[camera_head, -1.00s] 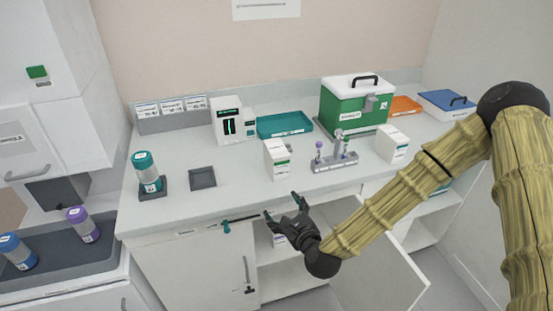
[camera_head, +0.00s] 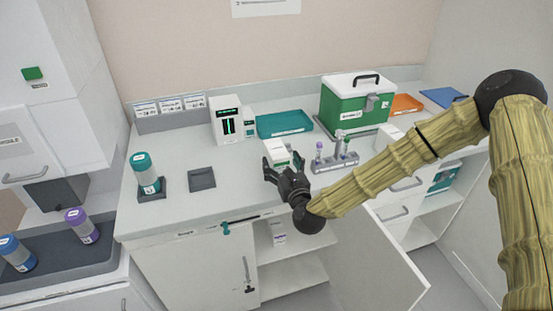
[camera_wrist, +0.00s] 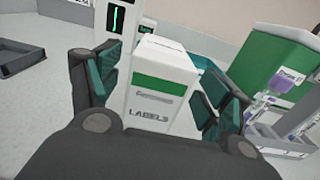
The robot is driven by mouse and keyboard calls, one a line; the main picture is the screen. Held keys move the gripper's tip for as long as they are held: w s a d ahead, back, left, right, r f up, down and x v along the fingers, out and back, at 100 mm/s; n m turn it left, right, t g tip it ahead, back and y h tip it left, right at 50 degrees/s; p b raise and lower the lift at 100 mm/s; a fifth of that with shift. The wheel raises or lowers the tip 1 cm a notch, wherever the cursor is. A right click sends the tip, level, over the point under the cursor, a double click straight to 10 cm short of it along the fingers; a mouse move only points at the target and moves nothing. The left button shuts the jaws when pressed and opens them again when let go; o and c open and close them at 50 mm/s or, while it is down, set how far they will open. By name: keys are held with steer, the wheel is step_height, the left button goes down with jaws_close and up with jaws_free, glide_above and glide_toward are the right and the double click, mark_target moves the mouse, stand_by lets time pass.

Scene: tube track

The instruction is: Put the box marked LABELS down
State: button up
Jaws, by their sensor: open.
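The box marked LABELS (camera_wrist: 162,97) is white with a green band and stands upright on the counter. In the head view the box (camera_head: 277,150) is partly hidden behind my gripper (camera_head: 278,165). In the wrist view my gripper (camera_wrist: 160,90) is open, with one dark teal finger on each side of the box. The box is between or just beyond the fingers, and I see a gap on the left side. Whether the right finger touches it is unclear.
A tube rack (camera_head: 335,163) stands just right of the box. Behind are a white device (camera_head: 227,121), a teal tray (camera_head: 285,124) and a green case (camera_head: 352,108). A small dark tray (camera_head: 202,178) lies left. The cabinet door (camera_head: 375,262) below hangs open.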

steer(key=p+x, duration=0.2)
steer(key=x, duration=0.1)
steer(key=shift+w+a, duration=0.2)
steer(key=shift+w+a+p, duration=0.15)
steer(key=shift+w+p, duration=0.15)
steer(key=shift+w, duration=0.4)
steer(key=c, duration=1)
steer(key=shift+c, duration=0.7)
